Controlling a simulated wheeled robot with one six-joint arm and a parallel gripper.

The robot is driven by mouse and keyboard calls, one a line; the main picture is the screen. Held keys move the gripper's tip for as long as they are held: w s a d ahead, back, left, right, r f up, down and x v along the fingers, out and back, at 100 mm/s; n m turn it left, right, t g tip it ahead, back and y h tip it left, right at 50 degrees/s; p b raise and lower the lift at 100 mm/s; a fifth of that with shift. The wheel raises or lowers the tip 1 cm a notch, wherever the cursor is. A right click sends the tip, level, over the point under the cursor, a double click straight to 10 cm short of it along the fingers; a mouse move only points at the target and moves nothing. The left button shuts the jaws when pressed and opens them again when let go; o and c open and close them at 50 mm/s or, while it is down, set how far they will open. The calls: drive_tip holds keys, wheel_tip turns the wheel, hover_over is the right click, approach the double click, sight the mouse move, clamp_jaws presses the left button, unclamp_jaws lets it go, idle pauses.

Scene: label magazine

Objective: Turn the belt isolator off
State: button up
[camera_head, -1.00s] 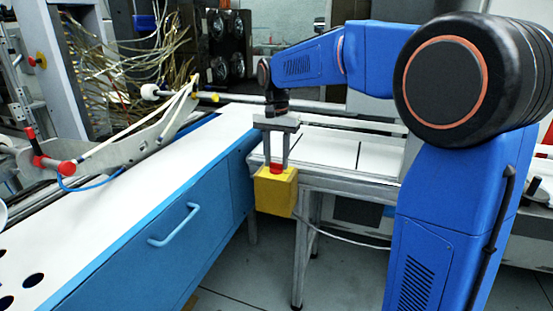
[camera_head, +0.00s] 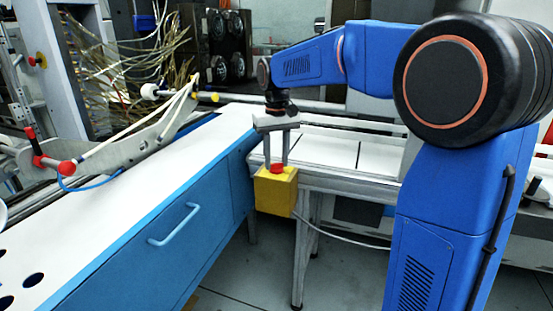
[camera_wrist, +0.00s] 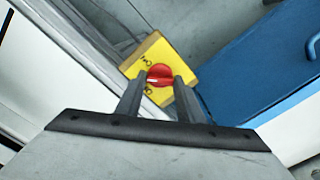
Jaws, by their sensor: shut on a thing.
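The belt isolator is a yellow box (camera_head: 276,192) at the corner of the metal-framed table, with a red rotary knob (camera_head: 277,168) on its top. In the wrist view the red knob (camera_wrist: 159,76) sits on the yellow face (camera_wrist: 150,58), which carries small dark lettering, partly hidden by the fingers. My gripper (camera_head: 277,160) points down from above, its two fingers on either side of the knob. In the wrist view my gripper (camera_wrist: 158,84) is shut on the knob, and a pale line marks the knob between the fingertips.
A blue cabinet (camera_head: 150,240) with a light blue handle (camera_head: 174,225) stands left of the box, under a white top (camera_head: 120,190). The metal-framed table (camera_head: 330,180) is close behind and right. A grey cable (camera_head: 345,237) runs from the box.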

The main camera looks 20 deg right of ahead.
drive_tip(key=n, duration=0.5)
drive_tip(key=shift+n, duration=2.4)
drive_tip(key=o, duration=1.1)
drive_tip(key=shift+c, duration=0.2)
drive_tip(key=shift+r, duration=0.15)
wheel_tip(320, 180, up, 17)
drive_tip(key=shift+r, duration=0.1)
